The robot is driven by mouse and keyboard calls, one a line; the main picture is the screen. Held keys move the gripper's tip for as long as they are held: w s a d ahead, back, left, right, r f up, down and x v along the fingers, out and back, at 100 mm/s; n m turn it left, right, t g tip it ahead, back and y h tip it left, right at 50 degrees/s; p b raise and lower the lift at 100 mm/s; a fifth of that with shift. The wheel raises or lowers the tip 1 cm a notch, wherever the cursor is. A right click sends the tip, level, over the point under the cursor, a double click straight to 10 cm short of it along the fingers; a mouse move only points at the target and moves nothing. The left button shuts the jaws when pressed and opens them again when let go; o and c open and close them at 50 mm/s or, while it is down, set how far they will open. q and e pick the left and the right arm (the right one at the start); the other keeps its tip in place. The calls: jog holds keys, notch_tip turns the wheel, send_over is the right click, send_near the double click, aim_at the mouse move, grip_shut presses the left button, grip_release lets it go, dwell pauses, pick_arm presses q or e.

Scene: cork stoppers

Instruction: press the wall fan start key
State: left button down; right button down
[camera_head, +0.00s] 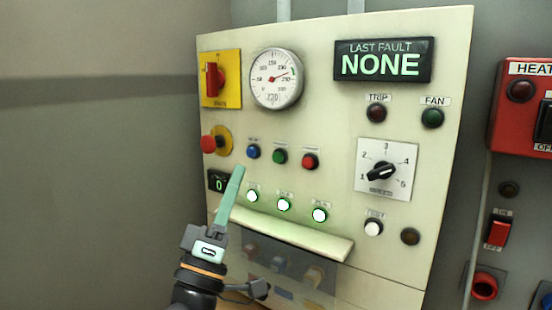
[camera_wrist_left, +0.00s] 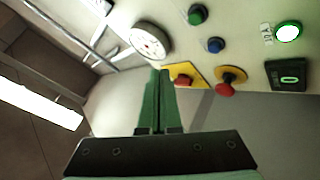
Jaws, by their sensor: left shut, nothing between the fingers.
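The cream control panel (camera_head: 330,120) fills the middle of the head view. A row of blue (camera_head: 253,151), green (camera_head: 280,156) and red (camera_head: 310,161) push buttons sits mid-panel, under labels too small to read. Below are three lit white-green buttons (camera_head: 284,205). A dark green lamp (camera_head: 432,117) is labelled FAN. I cannot tell which button is the wall fan start key. My left gripper (camera_head: 237,173) is shut and empty, its fingertips pointing up in front of the panel, left of the lit row. In the left wrist view, its green fingers (camera_wrist_left: 160,75) are together.
A sloping cream ledge (camera_head: 295,235) juts out below the lit buttons. A red emergency knob (camera_head: 208,143), a red rotary switch on yellow (camera_head: 215,79), a gauge (camera_head: 275,79) and a selector dial (camera_head: 383,171) sit around. A red HEAT box (camera_head: 515,125) is at right.

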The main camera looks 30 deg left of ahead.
aim_at(277, 158)
pick_arm(q)
jog(key=shift+w+d, duration=0.2)
jog(key=shift+w, duration=1.8)
jog(key=shift+w+d, duration=0.15)
jog(key=shift+w, duration=1.85)
jog(key=shift+w, duration=0.15)
jog(key=shift+w, duration=0.25)
jog(key=shift+w, duration=0.45)
jog(key=shift+s, duration=0.85)
